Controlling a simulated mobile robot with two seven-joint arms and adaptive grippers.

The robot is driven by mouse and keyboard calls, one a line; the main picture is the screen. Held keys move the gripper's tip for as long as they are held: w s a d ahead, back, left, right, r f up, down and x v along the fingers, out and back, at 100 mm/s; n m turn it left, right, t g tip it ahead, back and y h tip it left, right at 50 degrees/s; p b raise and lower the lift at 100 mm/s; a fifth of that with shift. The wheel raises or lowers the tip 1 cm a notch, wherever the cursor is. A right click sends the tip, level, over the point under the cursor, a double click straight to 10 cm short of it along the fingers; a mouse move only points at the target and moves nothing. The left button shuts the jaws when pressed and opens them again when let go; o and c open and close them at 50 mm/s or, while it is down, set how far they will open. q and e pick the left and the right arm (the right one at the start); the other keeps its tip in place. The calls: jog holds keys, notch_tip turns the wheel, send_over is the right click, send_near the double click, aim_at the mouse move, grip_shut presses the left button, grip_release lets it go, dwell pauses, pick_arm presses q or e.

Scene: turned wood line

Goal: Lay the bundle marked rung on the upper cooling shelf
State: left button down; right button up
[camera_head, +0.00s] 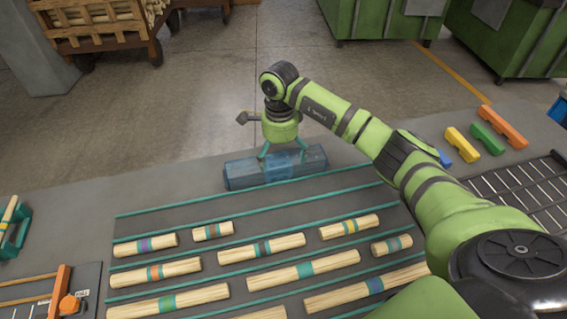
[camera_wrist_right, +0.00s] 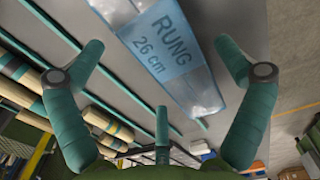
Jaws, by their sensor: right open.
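The bundle marked rung (camera_head: 240,178) lies on the grey bench behind the rows of wood bundles, in a clear bluish wrap. In the right wrist view its label (camera_wrist_right: 165,45) reads "RUNG 26 cm". My right gripper (camera_head: 283,155) is open over the middle of this bundle, pointing down. In the wrist view the fingers of the right gripper (camera_wrist_right: 160,70) stand apart, with the bundle running between and beyond them; contact cannot be told. My left gripper is not in view. No shelf can be clearly identified as the upper cooling shelf.
Several banded wood bundles (camera_head: 262,248) lie between teal rails in front. Yellow (camera_head: 462,145), green (camera_head: 487,138) and orange (camera_head: 503,126) blocks and a dark barred rack (camera_head: 535,190) are at the right. A wooden cart (camera_head: 100,25) and green bins (camera_head: 385,18) stand beyond the bench.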

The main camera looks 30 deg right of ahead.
aim_at(279, 163)
jog(key=f, duration=0.1)
jog(key=f+p, duration=0.1)
jog(key=f, duration=0.1)
jog(key=f+p, duration=0.1)
jog(key=shift+a+f, duration=0.25)
jog(key=shift+a, duration=0.05)
jog(key=shift+d+f, duration=0.1)
jog(key=shift+f, duration=0.1)
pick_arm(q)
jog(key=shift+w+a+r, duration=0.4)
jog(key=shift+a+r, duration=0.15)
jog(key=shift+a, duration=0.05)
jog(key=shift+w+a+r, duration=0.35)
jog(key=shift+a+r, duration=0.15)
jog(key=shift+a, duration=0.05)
pick_arm(e)
jog(key=c, duration=1.6)
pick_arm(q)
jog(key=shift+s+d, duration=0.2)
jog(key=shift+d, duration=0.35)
pick_arm(e)
jog(key=shift+c, duration=0.2)
jog(key=shift+r, duration=0.1)
